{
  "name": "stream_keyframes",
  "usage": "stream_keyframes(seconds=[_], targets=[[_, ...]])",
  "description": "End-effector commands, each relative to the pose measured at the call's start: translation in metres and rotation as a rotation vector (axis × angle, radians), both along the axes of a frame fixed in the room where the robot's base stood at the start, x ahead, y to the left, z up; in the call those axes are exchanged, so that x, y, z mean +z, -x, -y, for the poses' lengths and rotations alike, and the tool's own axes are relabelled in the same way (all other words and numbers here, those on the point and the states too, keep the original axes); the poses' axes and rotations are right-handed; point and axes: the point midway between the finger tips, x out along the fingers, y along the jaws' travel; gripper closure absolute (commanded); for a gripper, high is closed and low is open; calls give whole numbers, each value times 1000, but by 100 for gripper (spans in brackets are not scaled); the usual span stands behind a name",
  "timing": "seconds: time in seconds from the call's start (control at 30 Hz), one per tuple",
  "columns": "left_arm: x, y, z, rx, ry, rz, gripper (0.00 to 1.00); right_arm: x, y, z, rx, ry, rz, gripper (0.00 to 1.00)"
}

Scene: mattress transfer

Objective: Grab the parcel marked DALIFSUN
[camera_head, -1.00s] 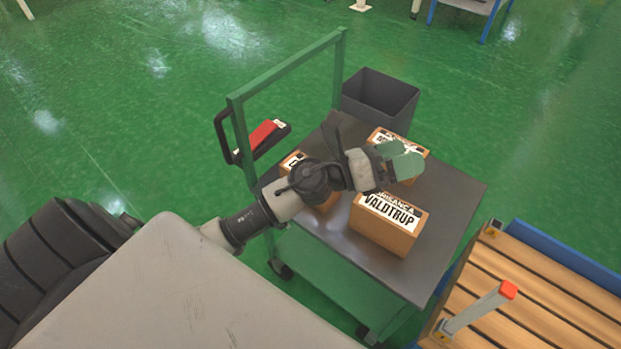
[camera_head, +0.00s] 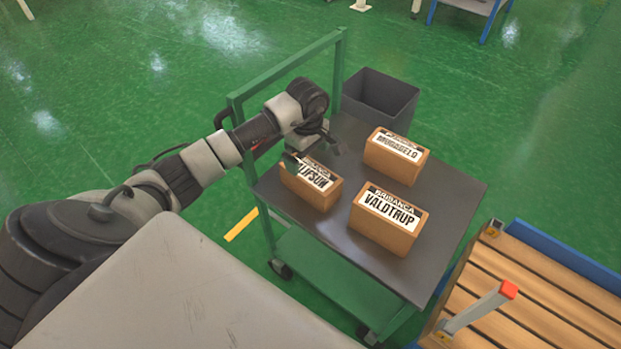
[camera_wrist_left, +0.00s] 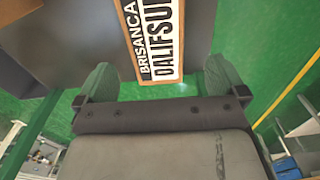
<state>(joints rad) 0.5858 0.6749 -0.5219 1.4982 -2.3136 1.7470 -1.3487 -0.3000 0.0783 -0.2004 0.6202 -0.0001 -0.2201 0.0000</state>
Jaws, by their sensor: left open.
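The parcel marked DALIFSUN (camera_head: 318,193) is a brown box with a black and white label. It stands at the left side of the cart's grey top. My left gripper (camera_head: 312,152) is open just above and behind it, and its wrist partly covers the label's start. In the left wrist view the label of the parcel (camera_wrist_left: 158,42) shows between the two green fingers of my left gripper (camera_wrist_left: 160,76), with a gap on each side. I cannot tell how high the fingers are above the box. My right gripper is out of view.
The VALDTRUP parcel (camera_head: 388,222) stands to the right, and another brown parcel (camera_head: 396,158) stands behind. The grey cart top (camera_head: 448,200) has a green handle frame (camera_head: 290,66). A dark bin (camera_head: 380,98) stands behind it, and a slatted wooden platform (camera_head: 540,290) lies at right.

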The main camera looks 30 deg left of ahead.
Motion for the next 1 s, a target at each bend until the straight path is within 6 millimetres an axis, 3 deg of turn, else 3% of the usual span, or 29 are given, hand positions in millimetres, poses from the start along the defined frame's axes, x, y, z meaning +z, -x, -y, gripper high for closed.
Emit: stream_keyframes(seconds=[0.27,0.53,0.87,1.0], targets=[[-26,-1,2,1,4,-1,0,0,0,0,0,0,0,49],[-64,-5,6,2,4,0,0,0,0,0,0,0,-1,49],[-71,-5,6,0,2,3,0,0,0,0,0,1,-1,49],[-71,-5,6,0,2,3,21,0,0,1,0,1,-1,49]])
